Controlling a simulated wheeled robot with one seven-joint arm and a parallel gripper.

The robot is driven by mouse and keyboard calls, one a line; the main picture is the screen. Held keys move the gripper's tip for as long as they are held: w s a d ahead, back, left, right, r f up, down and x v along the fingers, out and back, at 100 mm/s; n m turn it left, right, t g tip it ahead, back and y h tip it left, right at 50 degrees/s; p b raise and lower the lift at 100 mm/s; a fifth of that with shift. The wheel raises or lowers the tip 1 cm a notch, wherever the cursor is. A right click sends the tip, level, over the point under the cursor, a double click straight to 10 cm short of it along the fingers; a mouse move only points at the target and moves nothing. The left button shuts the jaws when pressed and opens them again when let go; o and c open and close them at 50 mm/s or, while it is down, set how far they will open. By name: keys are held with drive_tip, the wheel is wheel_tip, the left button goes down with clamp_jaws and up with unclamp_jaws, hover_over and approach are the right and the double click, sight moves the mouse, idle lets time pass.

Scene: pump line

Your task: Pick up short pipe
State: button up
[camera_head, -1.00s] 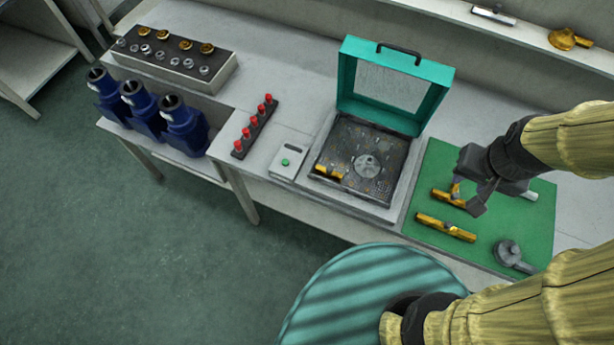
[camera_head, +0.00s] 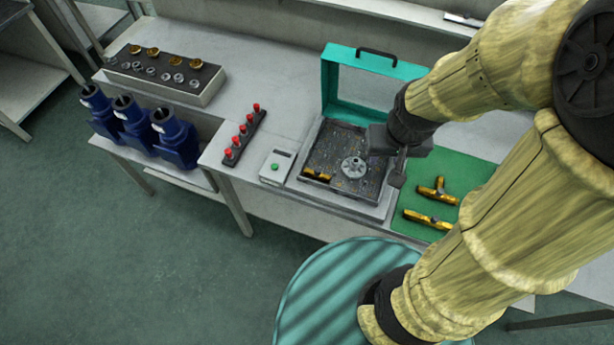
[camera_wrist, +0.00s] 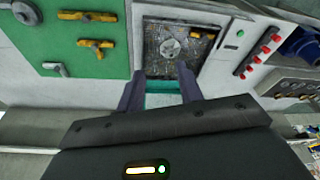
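Brass fittings lie on the green mat (camera_head: 398,222). One is branched (camera_head: 437,190); nearer is a longer, straighter one (camera_head: 428,218). Both also show in the wrist view, the branched one (camera_wrist: 97,46) and the straighter one (camera_wrist: 88,16). A small brass piece (camera_head: 317,174) lies in the near left corner of the open teal-lidded case (camera_head: 330,90). I cannot tell for sure which one is the short pipe. My gripper (camera_head: 390,168) hangs over the case's right side, apart from the brass pieces. In the wrist view its fingers (camera_wrist: 160,88) are spread, with nothing held between them.
A grey round part (camera_head: 354,167) sits in the case. Left of it are a button box (camera_head: 277,167), a rack of red-topped pieces (camera_head: 243,136), blue pumps (camera_head: 175,135) and a fittings tray (camera_head: 165,80). The raised teal lid stands close to my arm.

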drive_tip(key=shift+o, duration=1)
drive_tip(key=n+g+b, duration=0.3)
drive_tip(key=n, duration=2.6)
hover_over(316, 170)
wheel_tip(316, 170, down, 8)
drive_tip(key=shift+w+a+r+m, duration=0.1)
drive_tip(key=shift+m, duration=0.2)
wheel_tip(316, 170, down, 12)
drive_tip(key=shift+f+p, duration=0.15)
drive_tip(key=shift+p, duration=0.95)
